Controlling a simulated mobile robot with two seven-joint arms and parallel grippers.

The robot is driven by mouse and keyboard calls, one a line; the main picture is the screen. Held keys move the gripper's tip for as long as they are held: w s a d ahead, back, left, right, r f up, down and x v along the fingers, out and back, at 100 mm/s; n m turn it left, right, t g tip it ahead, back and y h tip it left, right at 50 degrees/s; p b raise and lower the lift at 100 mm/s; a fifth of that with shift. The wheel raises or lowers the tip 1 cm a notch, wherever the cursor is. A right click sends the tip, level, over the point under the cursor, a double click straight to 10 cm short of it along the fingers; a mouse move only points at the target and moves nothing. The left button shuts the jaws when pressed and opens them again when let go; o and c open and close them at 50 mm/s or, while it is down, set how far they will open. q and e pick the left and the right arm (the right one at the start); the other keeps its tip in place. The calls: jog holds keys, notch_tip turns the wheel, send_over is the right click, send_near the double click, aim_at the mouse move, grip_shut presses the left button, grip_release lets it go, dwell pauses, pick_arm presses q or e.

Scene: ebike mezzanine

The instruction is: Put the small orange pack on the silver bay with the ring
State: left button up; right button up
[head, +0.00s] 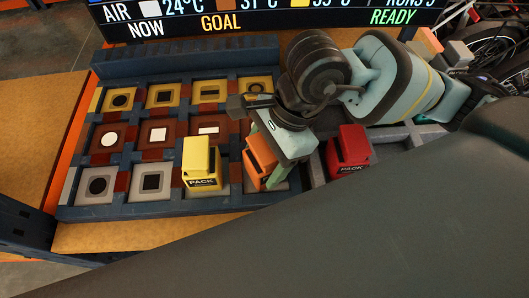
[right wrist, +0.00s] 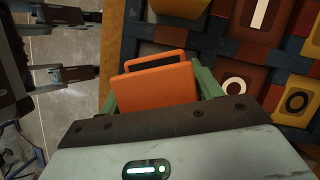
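The small orange pack (head: 261,154) is between the green fingers of my right gripper (head: 273,172), which is shut on it. It is tilted a little and over the silver bay (head: 285,186) at the right end of the front row. That bay's mark is hidden; I cannot tell whether the pack touches it. In the right wrist view the orange pack (right wrist: 155,88) fills the space between the fingers of the right gripper (right wrist: 158,92).
A yellow pack (head: 201,163) stands just left, on the front row. A red pack (head: 347,150) stands to the right in a grey tray (head: 395,143). Silver bays with a disc (head: 97,187) and a square (head: 152,183) are empty. Copper and gold rows lie behind.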

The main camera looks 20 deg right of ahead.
jog(key=shift+o, duration=1.1)
jog(key=shift+r, duration=0.15)
jog(key=v, duration=1.2)
jog(key=shift+p, duration=0.3)
jog(key=shift+s, duration=0.1)
